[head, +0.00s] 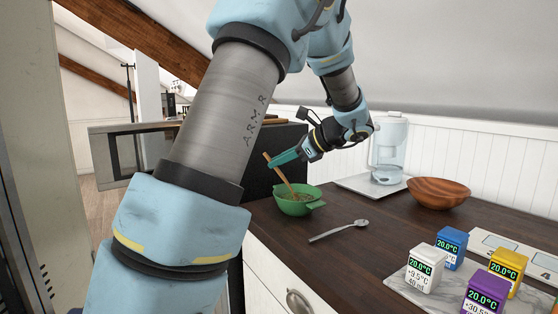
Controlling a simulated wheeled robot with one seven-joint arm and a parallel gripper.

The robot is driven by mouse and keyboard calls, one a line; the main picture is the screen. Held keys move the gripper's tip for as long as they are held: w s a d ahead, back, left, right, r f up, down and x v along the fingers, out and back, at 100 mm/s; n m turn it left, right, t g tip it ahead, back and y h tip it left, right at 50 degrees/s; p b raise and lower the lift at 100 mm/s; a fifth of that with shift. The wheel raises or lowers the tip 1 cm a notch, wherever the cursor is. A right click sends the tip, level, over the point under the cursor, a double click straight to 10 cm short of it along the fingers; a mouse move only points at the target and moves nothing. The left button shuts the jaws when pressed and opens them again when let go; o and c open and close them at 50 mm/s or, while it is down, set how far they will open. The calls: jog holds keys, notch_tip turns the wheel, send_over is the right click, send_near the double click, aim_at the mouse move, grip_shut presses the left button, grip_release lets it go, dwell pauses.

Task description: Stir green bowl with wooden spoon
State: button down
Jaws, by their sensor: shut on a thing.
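The green bowl (298,207) stands on the dark wooden counter near its left edge, with some brownish contents inside. The wooden spoon (279,173) leans up and to the left out of the bowl, its lower end down in the contents. My gripper (272,162) has teal fingers and comes in from the right, above the bowl. It is shut on the upper part of the spoon's handle. The spoon's tip is hidden in the contents.
A metal spoon (339,231) lies on the counter in front of the bowl. A water pitcher (390,148) and a brown wooden bowl (437,192) stand behind to the right. Several coloured cubes with displays, including a white one (425,268), sit on a marble board (408,287) at front right.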

jog(key=shift+f, duration=0.45)
jog(key=shift+r, duration=0.15)
dwell(0.6)
dwell(0.3)
